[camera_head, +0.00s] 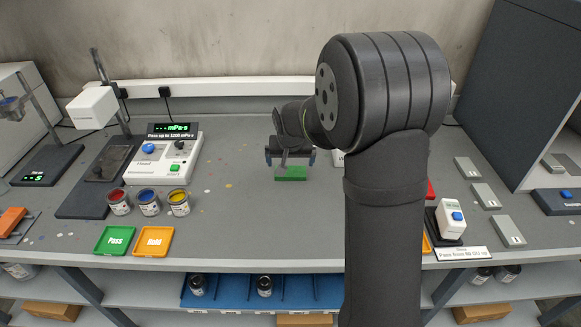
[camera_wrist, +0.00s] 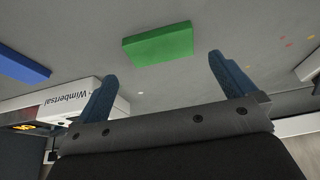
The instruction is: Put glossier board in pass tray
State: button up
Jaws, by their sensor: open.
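A green board (camera_head: 291,174) lies on the bench below my gripper (camera_head: 290,158). In the wrist view the green board (camera_wrist: 158,44) shows beyond the gap between my fingertips (camera_wrist: 162,68), which are open and empty. A blue board (camera_wrist: 22,66) lies at the left edge of the wrist view. Part of a red thing (camera_head: 431,190), perhaps another board, shows beside my arm. The green Pass tray (camera_head: 113,249) sits empty at the front left. I cannot tell from these frames which board is glossier.
A yellow tray (camera_head: 152,250) sits beside the Pass tray. Paint cans (camera_head: 149,203) and a viscosity meter (camera_head: 165,160) stand behind. A white gloss meter (camera_head: 450,222) and grey plates (camera_head: 484,196) are at the right. My arm hides the bench's middle right. A white device (camera_wrist: 115,97) shows in the wrist view.

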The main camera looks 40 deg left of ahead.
jog(key=v, duration=0.6)
jog(key=shift+r, duration=0.1)
send_near(290, 172)
jog(key=x, duration=0.8)
jog(key=shift+w, duration=0.15)
jog(key=c, duration=0.7)
dwell(0.5)
